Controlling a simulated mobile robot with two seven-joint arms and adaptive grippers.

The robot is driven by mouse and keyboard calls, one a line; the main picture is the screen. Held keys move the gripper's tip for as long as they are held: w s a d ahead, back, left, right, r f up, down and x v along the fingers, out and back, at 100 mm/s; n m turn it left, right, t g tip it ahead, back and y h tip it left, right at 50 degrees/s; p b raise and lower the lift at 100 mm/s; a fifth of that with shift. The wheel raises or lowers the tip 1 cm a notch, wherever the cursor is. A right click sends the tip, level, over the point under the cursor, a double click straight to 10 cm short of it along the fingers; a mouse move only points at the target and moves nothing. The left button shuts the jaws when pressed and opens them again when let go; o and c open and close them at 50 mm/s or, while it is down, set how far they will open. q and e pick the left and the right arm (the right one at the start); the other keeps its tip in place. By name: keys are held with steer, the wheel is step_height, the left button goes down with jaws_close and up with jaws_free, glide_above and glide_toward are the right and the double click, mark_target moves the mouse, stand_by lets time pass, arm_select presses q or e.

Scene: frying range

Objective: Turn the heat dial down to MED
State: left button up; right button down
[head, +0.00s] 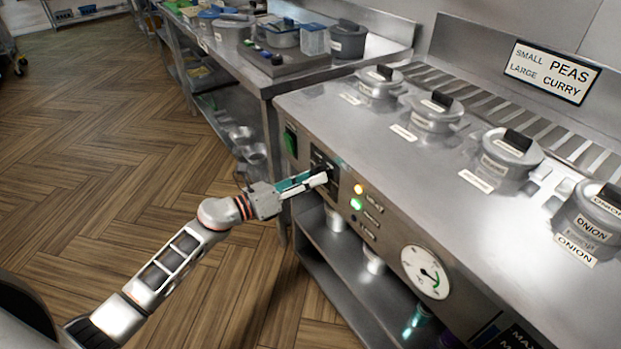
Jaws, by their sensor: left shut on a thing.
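The heat dial is on the front panel (333,187) of the steel frying range, largely hidden behind my left gripper. My left gripper (318,178) reaches in from the left and is shut on the dial at the dark panel. The dial's pointer and its markings, including MED, cannot be read from here. To the right of the gripper, an orange light (358,189) and a green light (356,204) are lit. A round white gauge (425,272) sits further right on the same front. My right gripper is not in view.
Several lidded pots, such as the onion pot (585,225), stand on the range top (400,160). A green switch (290,141) is left of the gripper. A lower shelf (345,275) runs beneath. The wooden floor (110,150) at left is clear.

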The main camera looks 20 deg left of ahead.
arm_select(q)
steer(key=n+p, duration=0.5)
steer(key=n, duration=0.6)
steer(key=shift+n, duration=0.3)
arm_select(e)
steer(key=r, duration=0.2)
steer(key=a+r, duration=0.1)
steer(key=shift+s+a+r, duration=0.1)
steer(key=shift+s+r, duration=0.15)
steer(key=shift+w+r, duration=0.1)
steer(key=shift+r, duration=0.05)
arm_select(q)
steer(key=o, duration=1.1)
steer(key=v, duration=1.2)
